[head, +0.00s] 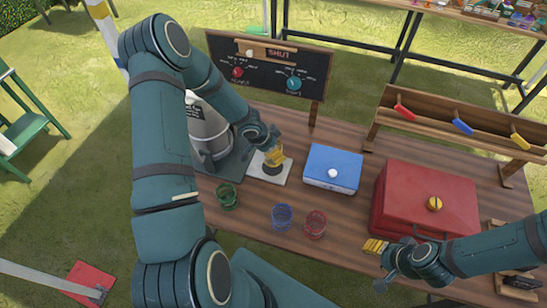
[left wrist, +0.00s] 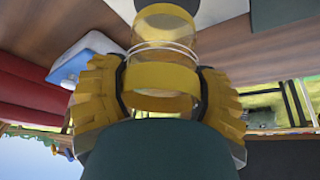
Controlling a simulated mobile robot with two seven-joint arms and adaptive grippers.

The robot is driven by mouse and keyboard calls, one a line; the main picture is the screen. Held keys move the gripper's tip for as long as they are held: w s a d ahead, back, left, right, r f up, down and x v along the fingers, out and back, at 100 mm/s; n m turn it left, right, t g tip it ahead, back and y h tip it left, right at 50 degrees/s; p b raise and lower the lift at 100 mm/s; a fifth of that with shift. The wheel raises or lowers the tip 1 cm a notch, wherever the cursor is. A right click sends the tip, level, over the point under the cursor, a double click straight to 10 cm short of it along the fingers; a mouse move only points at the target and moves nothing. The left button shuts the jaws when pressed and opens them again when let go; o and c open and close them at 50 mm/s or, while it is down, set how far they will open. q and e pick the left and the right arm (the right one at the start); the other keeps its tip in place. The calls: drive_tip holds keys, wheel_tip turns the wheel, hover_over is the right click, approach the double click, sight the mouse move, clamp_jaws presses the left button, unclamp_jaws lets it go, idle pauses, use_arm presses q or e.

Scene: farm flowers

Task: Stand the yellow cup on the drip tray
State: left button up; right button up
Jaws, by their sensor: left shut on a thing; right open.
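My left gripper (head: 273,155) is above the pale square plate with a dark round centre, which I take as the drip tray (head: 257,173), beside the grey urn. In the left wrist view, the gripper (left wrist: 160,92) is shut on the clear yellow-banded cup (left wrist: 162,76), one finger on each side. The cup's far end points at a dark round surface. I cannot tell whether it touches it. In the head view the gripper mostly hides the cup. My right gripper (head: 382,262) is open and empty, by the red case's front left corner.
The grey urn (head: 208,130) stands left of the tray. Green (head: 228,197), blue (head: 282,217) and red (head: 315,224) cups stand near the front edge. A blue box (head: 332,168) and red case (head: 425,200) are to the right. A dial panel (head: 268,70) rises behind.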

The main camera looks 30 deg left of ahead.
use_arm(q)
drive_tip(key=shift+f+b, duration=1.85)
drive_tip(key=shift+f, duration=0.45)
use_arm(e)
drive_tip(key=shift+f, duration=2.15)
use_arm(q)
drive_tip(key=shift+r, duration=0.1)
use_arm(e)
drive_tip(key=shift+r, duration=0.1)
use_arm(q)
drive_tip(key=o, duration=1.2)
